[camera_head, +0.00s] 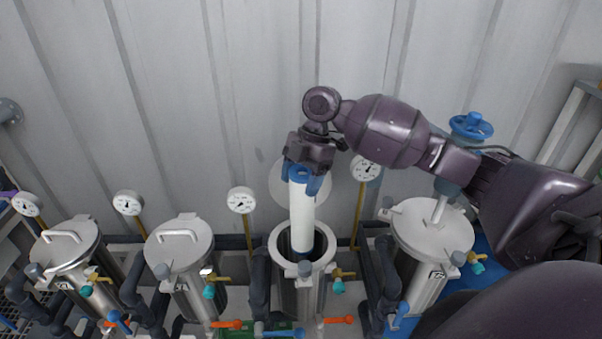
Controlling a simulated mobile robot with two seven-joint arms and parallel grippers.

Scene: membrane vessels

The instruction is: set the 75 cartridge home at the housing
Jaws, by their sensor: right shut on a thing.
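A white cartridge (302,215) with a blue top hangs upright from my right gripper (303,178), whose blue fingers are shut on its top end. Its lower end is within the mouth of the open steel housing (277,247), third from the left, and the housing's front rim partly hides the inside. How deep the cartridge sits cannot be told. The number on this housing is not readable. A pale round disc, perhaps the housing's raised lid (284,184), shows behind the cartridge. My left gripper is not in view.
Closed lidded vessels stand at left (66,246), left of centre (179,241) and right (433,228). Gauges (241,200) rise behind them. Dark pipes (260,283) run between the vessels, with teal and orange valve handles low in front. A corrugated wall (165,90) closes the back.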

